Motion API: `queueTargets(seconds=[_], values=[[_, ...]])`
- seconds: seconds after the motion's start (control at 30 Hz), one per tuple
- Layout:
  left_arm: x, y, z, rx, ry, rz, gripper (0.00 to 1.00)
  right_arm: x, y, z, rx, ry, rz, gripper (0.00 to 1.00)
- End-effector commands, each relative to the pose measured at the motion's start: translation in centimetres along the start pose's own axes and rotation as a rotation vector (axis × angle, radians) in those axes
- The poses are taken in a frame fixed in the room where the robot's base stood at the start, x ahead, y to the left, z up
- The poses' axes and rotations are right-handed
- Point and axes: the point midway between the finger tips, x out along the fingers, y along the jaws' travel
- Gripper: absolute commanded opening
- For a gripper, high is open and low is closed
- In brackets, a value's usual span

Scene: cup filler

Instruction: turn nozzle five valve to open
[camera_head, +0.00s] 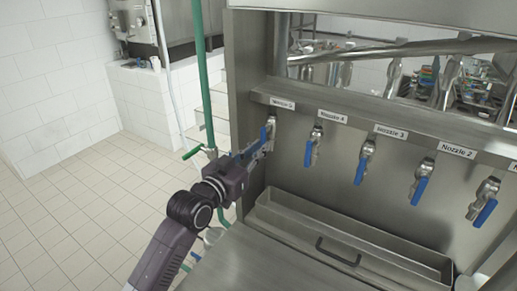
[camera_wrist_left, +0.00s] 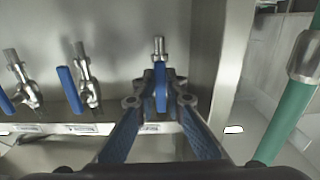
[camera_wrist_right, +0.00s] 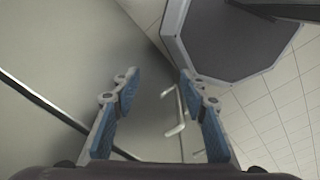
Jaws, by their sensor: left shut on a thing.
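The nozzle five valve has a blue handle (camera_head: 265,135) under the label at the far left of the row. In the left wrist view the blue handle (camera_wrist_left: 160,86) stands between the fingertips. My left gripper (camera_head: 262,146) is shut on this handle; in the left wrist view the left gripper (camera_wrist_left: 160,102) has a fingertip on each side of it. The metal nozzle (camera_wrist_left: 158,47) shows just beyond the handle. My right gripper (camera_wrist_right: 158,88) is open and empty, seen only in the right wrist view, away from the valves.
Several more nozzles with blue handles, such as the nozzle four handle (camera_head: 309,152), hang to the right. A metal drip tray (camera_head: 290,215) lies below them. A green pipe (camera_head: 203,75) stands left of the machine, close to the left gripper.

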Motion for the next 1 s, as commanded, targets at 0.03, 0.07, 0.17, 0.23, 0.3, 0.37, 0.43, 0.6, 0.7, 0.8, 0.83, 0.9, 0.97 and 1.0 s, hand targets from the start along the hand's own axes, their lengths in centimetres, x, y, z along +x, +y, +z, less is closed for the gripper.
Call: queueTargets(seconds=[0.03, 0.07, 0.17, 0.23, 0.3, 0.37, 0.43, 0.6, 0.7, 0.8, 0.83, 0.9, 0.97, 1.0], values=[[0.0, 0.1, 0.3, -0.004, -0.006, 0.002, 0.14, 0.0, 0.0, 0.0, 0.0, 0.0, 0.0, 0.4], [0.0, 0.1, 0.3, -0.004, -0.005, 0.002, 0.17, 0.0, 0.0, 0.0, 0.0, 0.0, 0.0, 0.4], [0.0, 0.1, 0.2, -0.003, -0.004, 0.001, 0.28, 0.0, 0.0, 0.0, 0.0, 0.0, 0.0, 0.4], [0.0, 0.1, 0.2, -0.002, -0.003, 0.001, 0.28, 0.0, 0.0, 0.0, 0.0, 0.0, 0.0, 0.4], [0.0, 0.1, 0.1, -0.002, -0.002, 0.001, 0.28, 0.0, 0.0, 0.0, 0.0, 0.0, 0.0, 0.4], [0.0, 0.0, 0.1, -0.001, -0.002, 0.001, 0.28, 0.0, 0.0, 0.0, 0.0, 0.0, 0.0, 0.4], [0.0, 0.0, 0.1, -0.001, -0.002, 0.001, 0.28, 0.0, 0.1, 0.0, -0.001, 0.0, 0.001, 0.4], [-1.1, 0.0, 0.1, 0.0, -0.002, 0.0, 0.28, 0.0, 0.1, 0.0, -0.001, 0.0, 0.001, 0.4], [-2.7, 0.0, 0.2, 0.0, -0.003, 0.0, 0.28, 0.0, 0.1, 0.0, -0.001, 0.0, 0.001, 0.4], [-4.7, 0.0, 0.2, 0.001, -0.003, 0.0, 0.28, 0.0, 0.0, 0.0, 0.0, 0.0, 0.0, 0.4], [-5.3, 0.0, 0.2, 0.002, -0.004, 0.0, 0.28, 0.0, 0.0, 0.0, 0.0, 0.0, 0.0, 0.4], [-6.8, 0.0, 0.2, 0.0, -0.004, 0.0, 0.28, 0.0, 0.0, 0.0, 0.0, 0.0, 0.0, 0.4], [-7.9, 0.0, 0.2, 0.001, -0.004, 0.0, 0.28, 0.0, 0.0, 0.0, 0.0, 0.0, 0.0, 0.4], [-8.7, 0.0, 0.2, 0.001, -0.005, 0.0, 0.28, 0.0, 0.0, 0.0, 0.0, 0.0, 0.0, 0.4]])
